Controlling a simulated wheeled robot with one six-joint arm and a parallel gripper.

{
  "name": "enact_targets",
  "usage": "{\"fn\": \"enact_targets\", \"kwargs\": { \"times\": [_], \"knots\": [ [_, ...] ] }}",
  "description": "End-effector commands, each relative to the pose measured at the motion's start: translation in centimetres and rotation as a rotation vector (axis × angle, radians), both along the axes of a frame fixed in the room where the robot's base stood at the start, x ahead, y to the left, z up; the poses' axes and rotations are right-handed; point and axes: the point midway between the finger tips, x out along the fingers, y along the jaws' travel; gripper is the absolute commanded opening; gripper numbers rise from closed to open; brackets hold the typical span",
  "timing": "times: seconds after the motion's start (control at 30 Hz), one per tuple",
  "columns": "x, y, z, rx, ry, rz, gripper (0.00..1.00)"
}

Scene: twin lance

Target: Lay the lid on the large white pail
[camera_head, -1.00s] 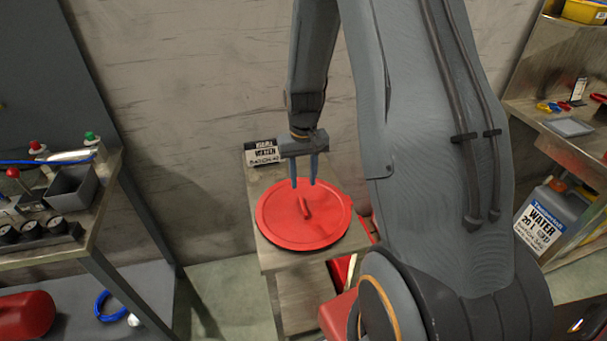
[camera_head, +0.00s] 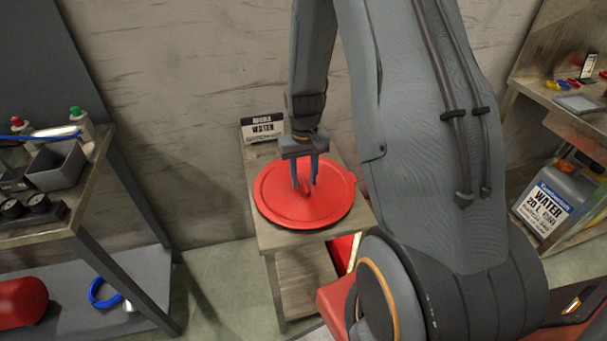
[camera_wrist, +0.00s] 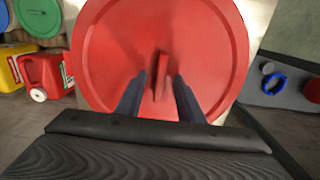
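A round red lid (camera_head: 283,205) with a raised bar handle (camera_head: 304,186) lies on a small wooden stand (camera_head: 260,234) by the wall. My gripper (camera_head: 304,184) is above the middle of the lid, pointing down, with its fingers apart on either side of the handle. In the wrist view the lid (camera_wrist: 110,50) fills the middle. Its handle (camera_wrist: 161,74) stands upright between the open fingertips (camera_wrist: 158,80), with gaps to both sides. I cannot tell whether the fingertips touch the lid. I cannot make out a large white pail in these frames.
A label card (camera_head: 263,129) stands behind the lid. A workbench (camera_head: 70,225) with trays is on the left, and shelves (camera_head: 520,100) with a water container (camera_head: 552,200) are on the right. In the wrist view, red and yellow cans (camera_wrist: 42,75) are at left.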

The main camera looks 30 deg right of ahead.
Motion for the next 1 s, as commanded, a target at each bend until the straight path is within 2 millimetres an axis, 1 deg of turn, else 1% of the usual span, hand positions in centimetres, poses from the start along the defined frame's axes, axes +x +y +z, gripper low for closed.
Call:
{"fn": "enact_targets", "kwargs": {
  "times": [0.13, 0.17, 0.2, 0.33, 0.37, 0.63, 1.0],
  "knots": [
    [0.0, 0.0, 0.0, 0.000, 0.000, 0.000, 0.34],
    [0.0, 0.0, 0.0, 0.000, 0.000, 0.000, 0.31],
    [0.0, 0.0, 0.0, 0.000, 0.000, 0.000, 0.24],
    [0.0, 0.0, 0.1, 0.000, 0.000, 0.000, 0.02],
    [0.0, 0.0, 0.1, 0.000, 0.000, 0.000, 0.00],
    [0.0, 0.0, 0.5, 0.000, -0.001, 0.000, 0.00],
    [0.0, 0.0, 3.2, 0.000, -0.001, 0.000, 0.00]
  ]
}}
